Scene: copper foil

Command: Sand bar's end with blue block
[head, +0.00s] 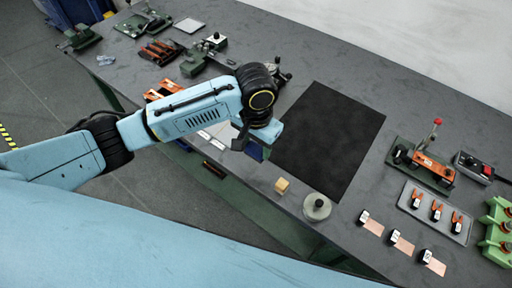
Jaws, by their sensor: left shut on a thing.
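My left gripper (242,139) is low over the near side of the table, left of the black mat, partly hidden by my own wrist. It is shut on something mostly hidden. A small dark blue patch (254,151) shows just beside the fingers; I cannot tell whether it is the blue block in the grip. No bar is plainly identifiable. An orange and black piece (432,170) sits in a green fixture with a red-knobbed lever at the right, and similar orange pieces (160,50) lie at the far left. My right gripper is not in view.
The black mat (328,138) is bare. A small yellow block (282,186) and a round grey piece (317,207) stand by the near edge. Copper strips (402,243), a grey tray (417,205) and a green rack (497,236) are at the right.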

